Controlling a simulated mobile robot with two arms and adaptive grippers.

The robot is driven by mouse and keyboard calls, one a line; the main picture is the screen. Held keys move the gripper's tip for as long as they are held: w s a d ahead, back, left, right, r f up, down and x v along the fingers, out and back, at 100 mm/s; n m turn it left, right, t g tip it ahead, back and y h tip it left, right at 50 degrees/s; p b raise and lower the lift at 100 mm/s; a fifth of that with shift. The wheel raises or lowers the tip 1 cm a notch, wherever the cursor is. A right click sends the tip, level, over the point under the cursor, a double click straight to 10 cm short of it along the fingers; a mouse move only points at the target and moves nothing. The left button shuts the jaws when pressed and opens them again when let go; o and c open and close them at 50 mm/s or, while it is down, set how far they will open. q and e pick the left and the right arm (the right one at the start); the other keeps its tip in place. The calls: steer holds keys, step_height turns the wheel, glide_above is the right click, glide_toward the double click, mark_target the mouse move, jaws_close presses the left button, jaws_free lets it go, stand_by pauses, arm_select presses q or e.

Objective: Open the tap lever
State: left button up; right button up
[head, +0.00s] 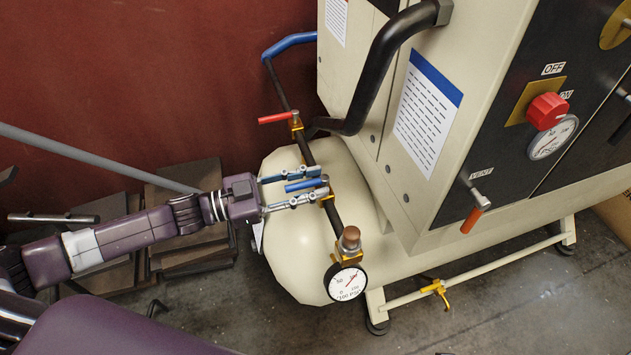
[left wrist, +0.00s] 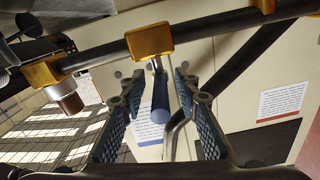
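The blue tap lever (head: 306,185) sticks out from a brass fitting (head: 327,193) on the dark pipe above the cream tank. My left gripper (head: 305,187) is open, with one finger on each side of the lever. In the left wrist view the blue lever (left wrist: 160,94) hangs from the brass fitting (left wrist: 150,40), between the open padded fingers of the left gripper (left wrist: 160,95). Gaps show on both sides, so the fingers look apart from it. A second, red lever (head: 275,118) sits further back on the pipe. My right gripper is not in view.
A pressure gauge (head: 345,282) and a brown-capped fitting (head: 349,241) stand at the pipe's near end. A thick black pipe (head: 380,75) runs beside the cream cabinet (head: 470,65). Stacked metal plates (head: 190,245) lie below my left arm. Open floor (head: 500,310) lies at front right.

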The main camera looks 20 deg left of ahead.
arm_select(q)
steer(key=shift+w+d, duration=0.25)
steer(key=shift+d, duration=0.15)
steer(key=shift+c, duration=0.3)
jaws_close()
